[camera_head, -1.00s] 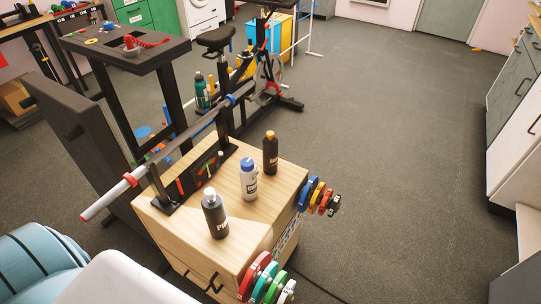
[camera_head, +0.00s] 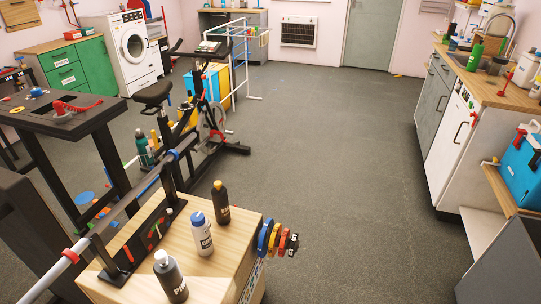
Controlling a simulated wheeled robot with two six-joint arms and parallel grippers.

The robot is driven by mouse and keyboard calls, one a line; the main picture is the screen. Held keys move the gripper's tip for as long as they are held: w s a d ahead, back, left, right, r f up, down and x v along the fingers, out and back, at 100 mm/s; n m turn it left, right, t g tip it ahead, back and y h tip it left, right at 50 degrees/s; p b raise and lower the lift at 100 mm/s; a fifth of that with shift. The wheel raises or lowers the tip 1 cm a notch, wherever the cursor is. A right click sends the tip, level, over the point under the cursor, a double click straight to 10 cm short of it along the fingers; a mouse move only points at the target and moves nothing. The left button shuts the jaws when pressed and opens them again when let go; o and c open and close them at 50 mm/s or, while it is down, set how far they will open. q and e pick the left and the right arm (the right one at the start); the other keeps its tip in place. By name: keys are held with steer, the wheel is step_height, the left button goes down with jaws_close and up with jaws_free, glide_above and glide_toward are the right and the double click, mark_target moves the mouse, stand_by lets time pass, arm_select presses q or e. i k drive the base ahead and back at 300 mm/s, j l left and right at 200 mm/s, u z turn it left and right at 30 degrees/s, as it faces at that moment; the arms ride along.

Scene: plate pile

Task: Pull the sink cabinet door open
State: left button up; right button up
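The sink (camera_head: 462,60) is set in a wooden counter along the right wall, with a curved faucet (camera_head: 503,18) behind it. Below it is the sink cabinet with grey door fronts (camera_head: 430,105) and dark bar handles, one of them a handle (camera_head: 441,103) on the nearer front. The grey fronts look closed and are seen at a steep slant. A white front (camera_head: 455,135) with a dark handle stands on the near side of the grey ones. Neither of my grippers is in view.
A wooden plyo box (camera_head: 225,250) with bottles (camera_head: 201,235) and a weight rack stands in front of me at left. An exercise bike (camera_head: 190,110) is beyond it. A low shelf with a blue toolbox (camera_head: 522,170) is at right. The grey floor (camera_head: 350,170) between is clear.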

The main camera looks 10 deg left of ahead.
mark_target(438, 98)
steer(key=l+u, duration=0.1)
steer(key=u, duration=0.25)
steer(key=i+l+u, duration=0.1)
steer(key=u, duration=0.2)
steer(key=l+u, duration=0.15)
steer(key=u, duration=0.2)
steer(key=i+l+u, duration=0.1)
steer(key=l+u, duration=0.2)
steer(key=u, duration=0.15)
steer(key=i+l+u, duration=0.1)
steer(key=l+u, duration=0.5)
steer(key=u, duration=0.25)
steer(key=i+l+u, duration=0.1)
steer(key=l+u, duration=0.2)
steer(key=l, duration=1.1)
steer(key=l+u, duration=0.25)
steer(key=l, duration=1.1)
steer(key=l+z, duration=0.1)
steer(key=l, duration=1.2)
steer(key=i+l+z, duration=0.1)
steer(key=l, duration=1.25)
steer(key=l+z, duration=0.3)
steer(key=l, duration=0.15)
steer(key=i+l+z, duration=0.15)
steer(key=l+z, duration=0.25)
steer(key=z, duration=0.35)
steer(key=l+z, duration=0.1)
steer(key=z, duration=0.75)
steer(key=i+l+z, duration=0.1)
steer(key=z, duration=0.35)
